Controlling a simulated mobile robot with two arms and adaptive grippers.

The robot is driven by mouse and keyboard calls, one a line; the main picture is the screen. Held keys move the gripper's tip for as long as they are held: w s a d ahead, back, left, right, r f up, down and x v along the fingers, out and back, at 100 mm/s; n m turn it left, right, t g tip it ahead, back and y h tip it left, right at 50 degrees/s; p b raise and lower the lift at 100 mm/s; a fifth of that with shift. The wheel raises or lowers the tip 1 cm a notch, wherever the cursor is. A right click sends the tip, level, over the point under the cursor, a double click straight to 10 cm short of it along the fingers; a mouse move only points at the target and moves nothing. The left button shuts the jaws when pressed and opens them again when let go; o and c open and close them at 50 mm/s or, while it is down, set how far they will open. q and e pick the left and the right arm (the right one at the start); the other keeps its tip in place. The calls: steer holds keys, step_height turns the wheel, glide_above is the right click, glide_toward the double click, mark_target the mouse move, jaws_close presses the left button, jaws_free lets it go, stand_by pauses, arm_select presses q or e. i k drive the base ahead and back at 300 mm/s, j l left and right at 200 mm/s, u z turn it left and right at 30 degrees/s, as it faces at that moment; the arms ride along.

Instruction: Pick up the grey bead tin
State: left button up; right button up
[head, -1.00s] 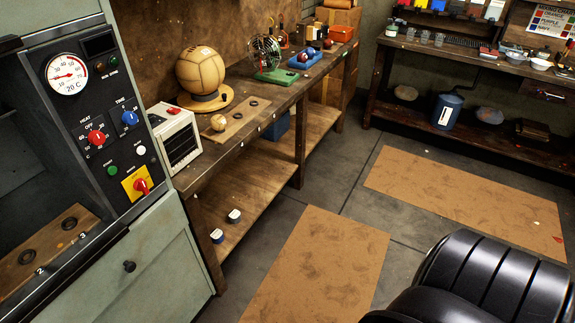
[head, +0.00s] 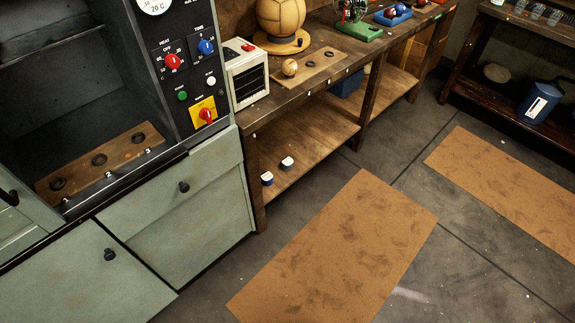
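Two small tins with whitish tops stand on the lower shelf (head: 300,135) of the wooden bench. The farther tin (head: 287,163) has a dark side, maybe grey. At this size I cannot tell for sure which one, if either, is the grey bead tin. Neither of my grippers is in the head view.
A green-grey oven cabinet (head: 190,215) with knobs fills the left. The bench top (head: 300,98) carries a white heater box (head: 247,75) and a stitched ball (head: 282,14). A brown mat (head: 350,240) lies on open floor. A blue canister (head: 540,102) stands right.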

mark_target(288, 163)
steer(key=i+l+u, duration=0.4)
steer(key=i+l, duration=0.45)
steer(key=l, duration=0.1)
